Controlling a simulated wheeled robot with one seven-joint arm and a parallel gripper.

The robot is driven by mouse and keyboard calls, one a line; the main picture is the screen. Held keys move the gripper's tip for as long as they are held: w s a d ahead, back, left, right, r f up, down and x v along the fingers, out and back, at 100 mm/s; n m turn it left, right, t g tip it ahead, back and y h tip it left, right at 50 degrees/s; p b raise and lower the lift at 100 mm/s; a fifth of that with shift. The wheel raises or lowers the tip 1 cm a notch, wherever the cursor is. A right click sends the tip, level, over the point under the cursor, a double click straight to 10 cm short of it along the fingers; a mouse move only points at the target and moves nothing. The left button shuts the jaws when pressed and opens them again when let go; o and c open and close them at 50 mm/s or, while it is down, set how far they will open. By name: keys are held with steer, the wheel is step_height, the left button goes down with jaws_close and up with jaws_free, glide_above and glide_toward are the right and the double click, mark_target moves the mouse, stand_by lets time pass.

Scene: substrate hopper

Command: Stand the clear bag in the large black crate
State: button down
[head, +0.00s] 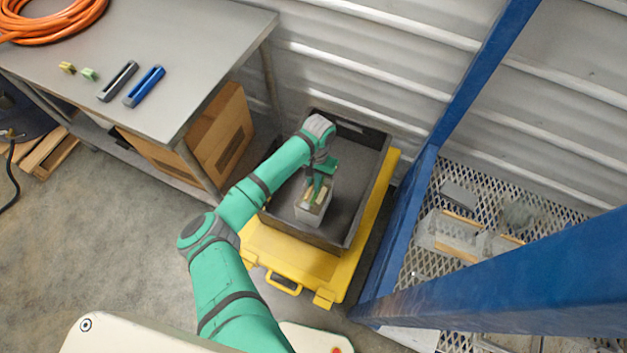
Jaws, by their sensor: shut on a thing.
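The large black crate (366,176) stands open on a yellow base in the middle of the head view. My gripper (319,184) reaches down over the crate from my green arm. It is shut on the clear bag (313,211), which looks pale and boxy and roughly upright. The bag shows within the crate's outline, near its front left part. I cannot tell whether its bottom touches the crate floor. My arm hides part of the crate's left wall, and the fingertips are hard to make out.
A yellow platform (300,262) with a handle carries the crate. A blue rack (405,225) with mesh shelving and several clear bags stands close on the right. A grey table (160,45) with a cardboard box (222,135) below is at left. Corrugated wall stands behind.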

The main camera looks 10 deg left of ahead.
steer(key=shift+w+f, duration=0.1)
steer(key=c, duration=1.9)
jaws_free()
steer(key=shift+d, duration=0.1)
steer(key=shift+o, duration=0.2)
steer(key=shift+r, duration=0.3)
step_height(320, 180, up, 12)
steer(key=w, duration=0.1)
steer(key=shift+w+f, duration=0.25)
